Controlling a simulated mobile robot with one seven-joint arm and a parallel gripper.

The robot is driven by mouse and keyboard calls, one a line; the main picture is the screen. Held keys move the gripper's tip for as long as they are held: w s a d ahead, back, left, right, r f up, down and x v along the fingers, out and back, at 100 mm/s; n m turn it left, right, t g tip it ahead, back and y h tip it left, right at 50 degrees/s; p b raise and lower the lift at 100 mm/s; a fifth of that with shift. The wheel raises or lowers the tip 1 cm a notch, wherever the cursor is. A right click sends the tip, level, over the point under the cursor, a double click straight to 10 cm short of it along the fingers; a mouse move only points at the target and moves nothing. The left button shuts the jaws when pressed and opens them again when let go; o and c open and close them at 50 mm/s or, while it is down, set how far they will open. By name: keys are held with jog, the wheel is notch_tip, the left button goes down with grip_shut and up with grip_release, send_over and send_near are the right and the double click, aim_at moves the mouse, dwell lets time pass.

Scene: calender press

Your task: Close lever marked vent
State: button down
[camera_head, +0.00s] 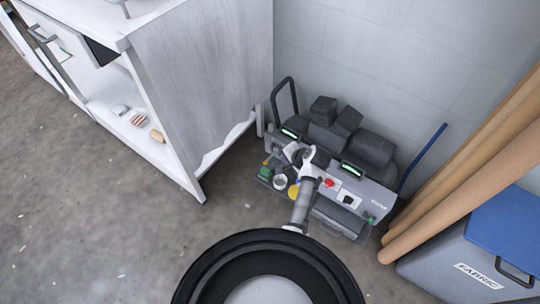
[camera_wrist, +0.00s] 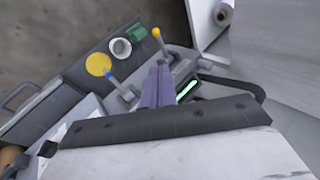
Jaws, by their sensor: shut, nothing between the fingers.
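The calender press (camera_head: 375,193) is a grey machine with dark rollers, standing on the floor against the wall. In the wrist view, one lever has a yellow tip (camera_wrist: 156,32) and another has a blue tip (camera_wrist: 106,70). I cannot read a vent mark on either lever. My gripper (camera_wrist: 156,72) is shut and empty, with its purple-grey fingers over the press panel between the two levers. The yellow-tipped lever is just beyond the fingertips; I cannot tell whether they touch. In the head view, my gripper and wrist (camera_head: 299,156) cover part of the panel.
A lit green display (camera_wrist: 187,90) is close beside my fingers. A yellow disc (camera_wrist: 97,64) and a white cup-like part (camera_wrist: 120,48) sit on the panel. A white cabinet (camera_head: 205,80) stands left; brown rolls (camera_head: 470,165) and a blue-lidded bin (camera_head: 500,235) stand right.

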jog(key=shift+s+d+f+m, duration=0.3)
jog(key=shift+s+d+f, duration=0.1)
jog(key=shift+s+f, duration=0.2)
jog(key=b, duration=0.2)
send_near(271, 156)
jog(key=a+f, duration=0.3)
jog(key=f, duration=0.2)
jog(key=shift+w+a+f, duration=0.2)
jog(key=shift+w+a, duration=0.15)
jog(key=shift+f+b, duration=0.1)
jog(key=shift+b, duration=0.2)
